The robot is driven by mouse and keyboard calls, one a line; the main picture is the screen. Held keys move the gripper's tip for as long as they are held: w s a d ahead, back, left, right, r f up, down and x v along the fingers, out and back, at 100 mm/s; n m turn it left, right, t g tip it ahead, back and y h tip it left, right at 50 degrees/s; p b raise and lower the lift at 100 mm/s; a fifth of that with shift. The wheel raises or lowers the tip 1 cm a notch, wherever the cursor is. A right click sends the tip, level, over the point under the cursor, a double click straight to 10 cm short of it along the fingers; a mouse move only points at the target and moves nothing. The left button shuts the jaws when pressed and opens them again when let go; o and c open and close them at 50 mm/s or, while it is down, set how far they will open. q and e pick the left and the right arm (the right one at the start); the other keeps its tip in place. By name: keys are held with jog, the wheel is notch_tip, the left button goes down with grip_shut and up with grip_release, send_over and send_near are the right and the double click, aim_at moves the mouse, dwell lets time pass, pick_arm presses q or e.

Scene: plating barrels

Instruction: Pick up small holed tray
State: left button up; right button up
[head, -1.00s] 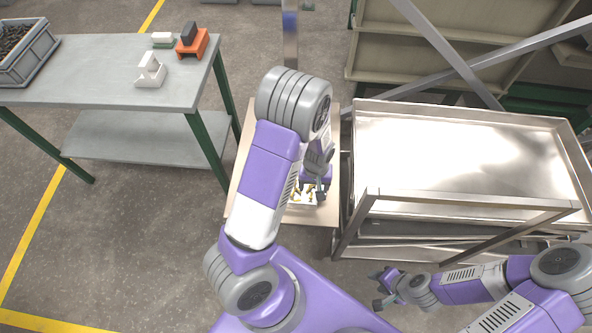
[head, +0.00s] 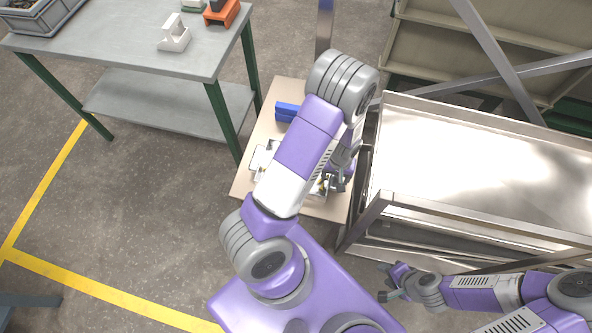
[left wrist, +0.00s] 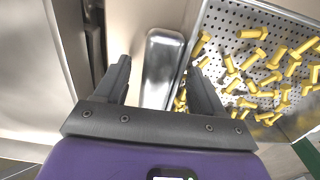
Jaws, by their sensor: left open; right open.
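The small holed tray is a shiny perforated metal tray (left wrist: 228,48) holding several yellow bolt-like parts. In the head view the tray (head: 260,157) lies on a small beige table, mostly hidden by my left arm. My left gripper (head: 338,184) is over its right side. In the left wrist view, the open left gripper (left wrist: 160,85) has a rounded metal handle-like piece (left wrist: 162,62) between its fingers, beside the tray; whether they touch it is unclear. My right gripper (head: 388,283) is open and empty, low at the right.
The small beige table (head: 292,88) also bears a blue object (head: 286,111). A metal cart (head: 470,160) stands close on its right. A grey workbench (head: 110,45) with an orange item (head: 222,14) and white dispenser (head: 174,36) is at upper left. Floor is clear at left.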

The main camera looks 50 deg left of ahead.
pick_arm(q)
jog(key=shift+r, duration=0.1)
jog(key=shift+c, duration=0.4)
grip_shut()
